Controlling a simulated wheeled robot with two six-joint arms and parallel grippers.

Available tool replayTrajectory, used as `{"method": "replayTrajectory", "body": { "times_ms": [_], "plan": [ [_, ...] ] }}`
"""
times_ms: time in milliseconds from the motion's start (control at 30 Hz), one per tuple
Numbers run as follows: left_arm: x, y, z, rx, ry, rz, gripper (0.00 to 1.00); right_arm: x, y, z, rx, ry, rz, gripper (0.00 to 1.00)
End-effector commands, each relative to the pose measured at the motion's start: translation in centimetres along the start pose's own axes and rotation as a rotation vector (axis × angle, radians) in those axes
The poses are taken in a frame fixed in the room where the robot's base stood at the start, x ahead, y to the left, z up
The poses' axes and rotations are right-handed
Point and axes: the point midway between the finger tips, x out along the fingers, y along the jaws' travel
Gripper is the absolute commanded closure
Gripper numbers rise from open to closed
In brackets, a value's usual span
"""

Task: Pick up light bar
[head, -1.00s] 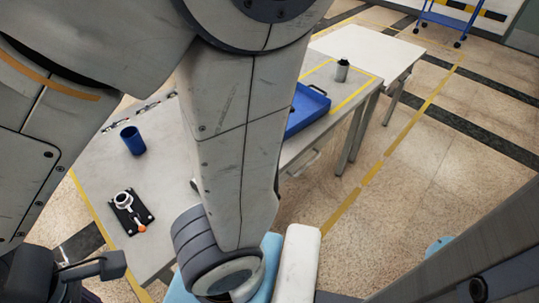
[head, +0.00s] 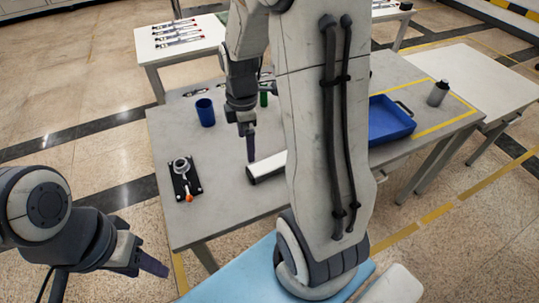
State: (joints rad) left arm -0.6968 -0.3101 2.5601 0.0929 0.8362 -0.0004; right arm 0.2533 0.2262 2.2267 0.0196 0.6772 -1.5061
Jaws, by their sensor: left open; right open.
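A pale bar with a dark end, likely the light bar (head: 265,167), lies on the grey table. Its right part is hidden behind my own arm link. My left gripper (head: 145,262) is open and empty at the lower left, off the table's front left side.
The grey table (head: 235,215) holds a blue cup (head: 205,112), a black fixture with an orange-tipped handle (head: 182,178), a blue tray (head: 390,120) and a grey bottle (head: 438,93). A white table (head: 160,48) with several slim items stands behind. The table's front left is clear.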

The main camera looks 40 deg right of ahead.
Motion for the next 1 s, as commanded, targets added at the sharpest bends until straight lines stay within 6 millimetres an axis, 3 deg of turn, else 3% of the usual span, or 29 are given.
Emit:
{"method": "replayTrajectory", "body": {
  "times_ms": [33, 100, 200, 300, 1000],
  "plan": [
    [0.2, 0.0, 0.0, 0.0, 0.0, 0.0, 0.5, 1.1, 0.9, 2.6, -0.023, -0.004, -0.008, 0.0],
    [0.2, 0.0, 0.0, 0.0, 0.0, 0.0, 0.5, 1.9, 1.7, 5.3, -0.08, -0.008, -0.009, 0.0],
    [0.3, 0.0, 0.0, 0.0, 0.0, 0.0, 0.5, 2.8, 2.2, 8.0, -0.136, -0.011, -0.012, 0.0],
    [0.3, 0.0, 0.0, 0.0, 0.0, 0.0, 0.5, 3.6, 2.3, 9.2, -0.165, -0.012, -0.014, 0.0],
    [-0.1, 0.0, 0.0, 0.0, 0.0, 0.0, 0.5, 12.4, 1.7, 9.4, -0.174, -0.011, -0.016, 0.0]
  ]
}}
